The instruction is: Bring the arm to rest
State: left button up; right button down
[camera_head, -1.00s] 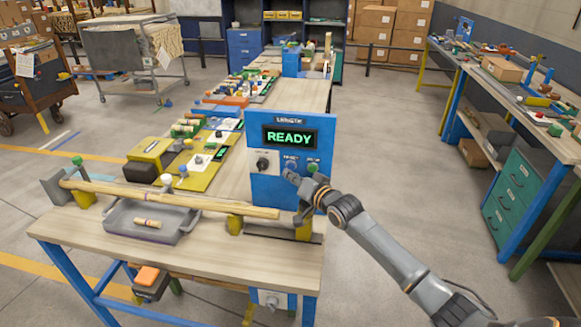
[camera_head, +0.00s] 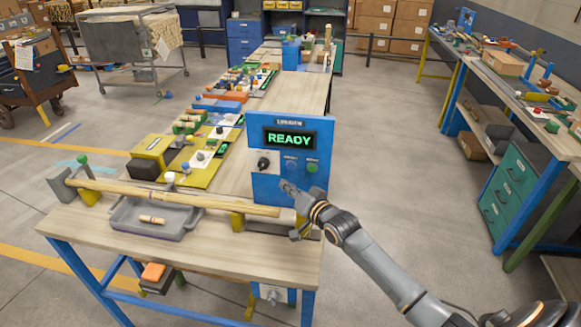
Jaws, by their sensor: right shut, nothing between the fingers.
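My right gripper (camera_head: 287,186) is at the end of the grey arm that comes in from the lower right. Its fingers are shut and empty. It hangs in front of the lower part of the blue control panel (camera_head: 318,186), just below its buttons; whether it touches the panel I cannot tell. The panel's screen (camera_head: 290,139) reads READY in green. A black knob (camera_head: 263,163), a blue button (camera_head: 291,165) and a green button (camera_head: 312,166) show under the screen. My left gripper is not in view.
A long wooden rod (camera_head: 180,196) lies across supports on the workbench (camera_head: 200,245). A second bench (camera_head: 560,150) stands at the right. The floor between the benches is clear.

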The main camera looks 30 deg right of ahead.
dwell(0.4)
jog(key=s+a+f+n+g, duration=0.25)
jog(key=s+a+f, duration=0.25)
jog(key=s, duration=0.3)
jog(key=s+a+f+n+g, duration=0.2)
jog(key=s+a+f+g, duration=0.3)
jog(key=s, duration=0.4)
jog(key=s+n+g+h, duration=0.2)
jog(key=s+n+g, duration=0.25)
jog(key=s, duration=1.75)
notch_tip(320, 180, down, 33)
jog(key=s+g+b, duration=0.2)
jog(key=b, duration=0.3)
jog(key=s+d+f+g+b, duration=0.1)
jog(key=s+d+f+b, duration=0.1)
jog(key=s+f, duration=1.4)
notch_tip(320, 180, down, 2)
jog(key=shift+f+m+b, duration=0.2)
jog(key=shift+m+b, duration=0.1)
jog(key=shift+b, duration=0.4)
